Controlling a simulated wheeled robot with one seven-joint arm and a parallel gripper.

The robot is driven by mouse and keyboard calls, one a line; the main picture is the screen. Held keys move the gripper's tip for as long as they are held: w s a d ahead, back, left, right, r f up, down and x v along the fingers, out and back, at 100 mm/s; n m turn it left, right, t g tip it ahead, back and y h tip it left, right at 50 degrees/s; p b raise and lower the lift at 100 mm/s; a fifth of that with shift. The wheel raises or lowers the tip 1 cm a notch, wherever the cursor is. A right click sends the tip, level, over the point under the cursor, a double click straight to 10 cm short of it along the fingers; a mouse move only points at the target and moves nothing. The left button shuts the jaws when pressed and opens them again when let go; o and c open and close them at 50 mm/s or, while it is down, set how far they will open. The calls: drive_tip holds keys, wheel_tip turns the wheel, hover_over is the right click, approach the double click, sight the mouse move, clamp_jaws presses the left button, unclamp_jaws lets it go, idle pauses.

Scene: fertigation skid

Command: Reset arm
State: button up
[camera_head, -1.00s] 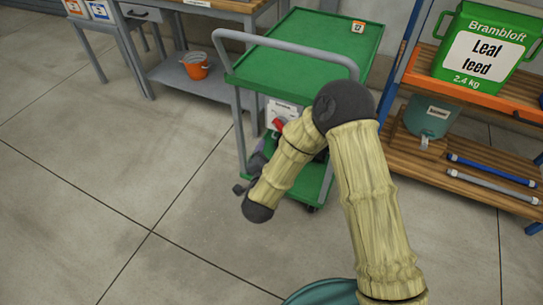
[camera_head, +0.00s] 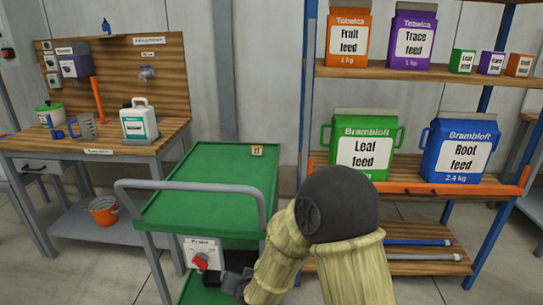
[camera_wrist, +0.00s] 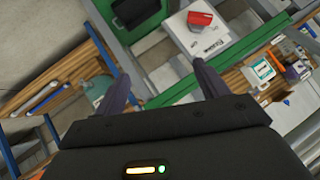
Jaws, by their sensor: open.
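My gripper (camera_wrist: 162,78) shows in the wrist view with two dark fingers spread apart and nothing between them. In the head view my gripper (camera_head: 212,278) is a small dark shape low in front of the green cart (camera_head: 205,190), partly hidden by my bent arm. Beyond the fingers in the wrist view is a white box with a red knob (camera_wrist: 205,42). The same white box (camera_head: 190,246) stands below the cart's top in the head view, its lower part cut off by my gripper. Whether the fingers touch anything cannot be told, but a gap seems visible.
A small numbered block (camera_head: 257,151) sits on the cart top, which is otherwise clear. A workbench (camera_head: 98,147) with a white jug (camera_head: 139,124) stands left, an orange bucket (camera_head: 103,210) on its lower shelf. A rack (camera_head: 470,190) with feed packs stands right.

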drive_tip(key=s+d+r+n+g+h, duration=0.1)
drive_tip(key=s+d+r+g+h, duration=0.2)
drive_tip(key=s+d, duration=0.7)
drive_tip(key=s+d+r+n+g+h, duration=0.1)
drive_tip(key=s+d+r+g, duration=0.4)
drive_tip(key=d, duration=0.9)
wheel_tip(320, 180, up, 22)
drive_tip(key=s+p, duration=0.1)
drive_tip(key=p, duration=2.3)
drive_tip(key=shift+a+f+t, duration=0.25)
drive_tip(key=shift+t, duration=0.15)
